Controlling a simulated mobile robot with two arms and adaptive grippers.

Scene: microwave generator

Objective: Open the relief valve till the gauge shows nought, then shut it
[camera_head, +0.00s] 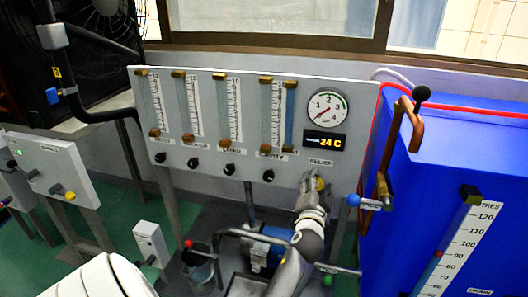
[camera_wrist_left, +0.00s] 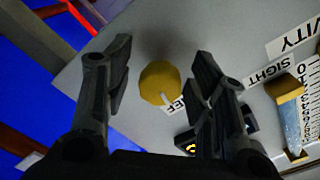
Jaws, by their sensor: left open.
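The relief valve's yellow knob (camera_wrist_left: 160,82) sits on the grey panel beside a partly covered label, and is seen nearly face on in the left wrist view. In the head view the knob (camera_head: 320,184) is partly hidden by my left gripper (camera_head: 314,190), below the RELIEF label. My left gripper (camera_wrist_left: 162,68) is open, with one finger on each side of the knob and visible gaps between. The round white gauge (camera_head: 328,107) has a red needle slanting to the lower left; its exact reading is too small to tell. My right gripper is out of view.
The panel (camera_head: 225,80) also carries several flow tubes, black knobs (camera_head: 268,175) and a lit 24 C display (camera_head: 325,142). A blue tank (camera_head: 450,150) with a brown pipe (camera_head: 401,140) and a blue-knobbed lever (camera_head: 354,200) stands close on the right. A bucket (camera_head: 197,262) stands below.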

